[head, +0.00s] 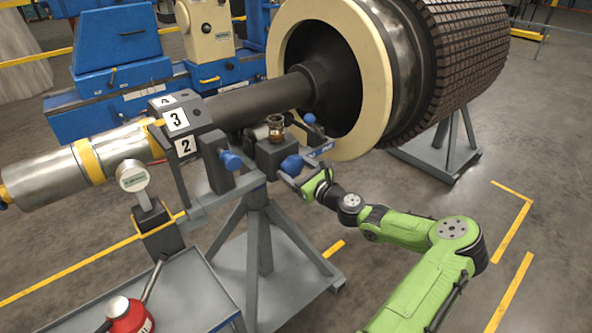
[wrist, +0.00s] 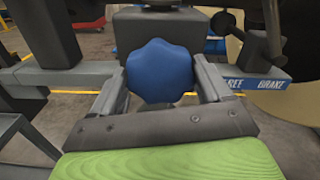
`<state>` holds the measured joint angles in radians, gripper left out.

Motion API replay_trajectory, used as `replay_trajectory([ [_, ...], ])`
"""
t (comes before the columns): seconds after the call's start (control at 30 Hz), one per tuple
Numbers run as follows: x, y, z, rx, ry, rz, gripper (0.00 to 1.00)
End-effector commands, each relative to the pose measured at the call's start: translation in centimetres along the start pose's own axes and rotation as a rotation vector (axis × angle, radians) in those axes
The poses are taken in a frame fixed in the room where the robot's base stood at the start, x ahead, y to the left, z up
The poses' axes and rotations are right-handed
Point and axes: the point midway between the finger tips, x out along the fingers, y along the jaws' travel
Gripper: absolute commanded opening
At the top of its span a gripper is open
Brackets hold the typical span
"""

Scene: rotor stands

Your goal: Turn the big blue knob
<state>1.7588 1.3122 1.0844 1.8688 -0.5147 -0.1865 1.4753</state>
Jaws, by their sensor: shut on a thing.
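The big blue knob (wrist: 160,70) has a lobed rim and sits between the two fingers of my gripper (wrist: 162,82) in the wrist view. The fingers touch it on its left and right sides. In the head view the knob (head: 292,166) is on the front of the dark block below the shaft. My gripper (head: 297,178) reaches it there from the lower right, at the end of the green arm. The lower edge of the knob is close to the gripper's palm. A "FREE BRAKE" label (wrist: 258,85) is to the right of the knob in the wrist view.
Other blue knobs (head: 231,160) sit on the stand to the left, and one (head: 309,119) is above. A brass-topped fitting (head: 276,127) stands on the block. The large rotor (head: 400,70) fills the back right. Floor at right is clear.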

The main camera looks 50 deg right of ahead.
Motion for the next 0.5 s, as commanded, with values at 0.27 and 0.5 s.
replay_trajectory([
  [0.27, 0.02, 0.04, 0.05, -0.122, 0.002, 0.002, 0.47],
  [0.5, 0.02, 0.09, -0.01, -0.318, 0.003, 0.003, 0.47],
])
